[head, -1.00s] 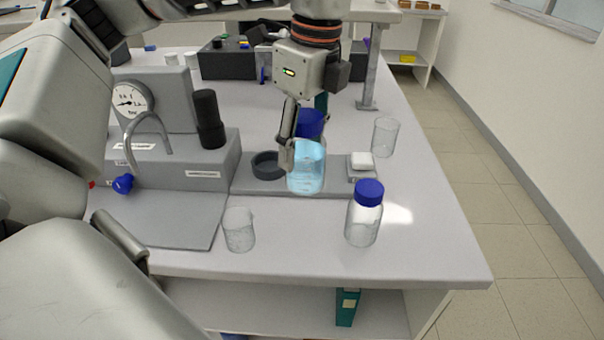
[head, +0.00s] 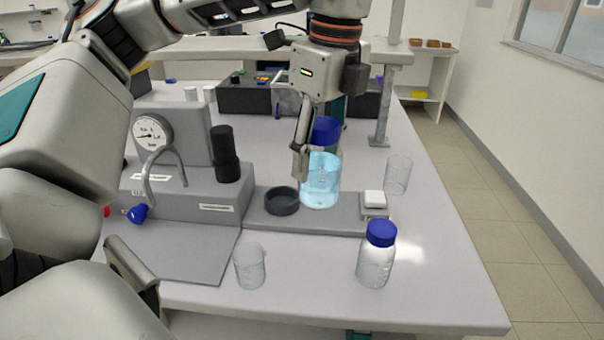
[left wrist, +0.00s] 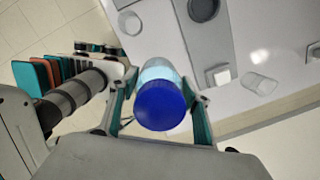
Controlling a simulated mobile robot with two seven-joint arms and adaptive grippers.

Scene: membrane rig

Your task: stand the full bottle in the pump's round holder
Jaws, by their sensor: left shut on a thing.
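The full bottle (head: 319,188) holds light blue liquid under a blue cap. My left gripper (head: 303,140) points down and is shut on it near the cap, holding it upright. In the left wrist view the blue cap (left wrist: 160,105) sits between the fingers of the gripper (left wrist: 158,110). The pump's round holder (head: 282,201) is a dark, empty ring on the grey base plate. The bottle shows just right of the ring, outside it; its exact height over the plate is hard to tell. The ring also shows in the left wrist view (left wrist: 203,8).
A clear bottle with a blue cap (head: 376,262) stands at the front right. One glass beaker (head: 249,268) stands at the front, another (head: 397,176) at the right. A white square block (head: 374,198) sits at the plate's right end. The gauge unit (head: 170,135) stands left.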

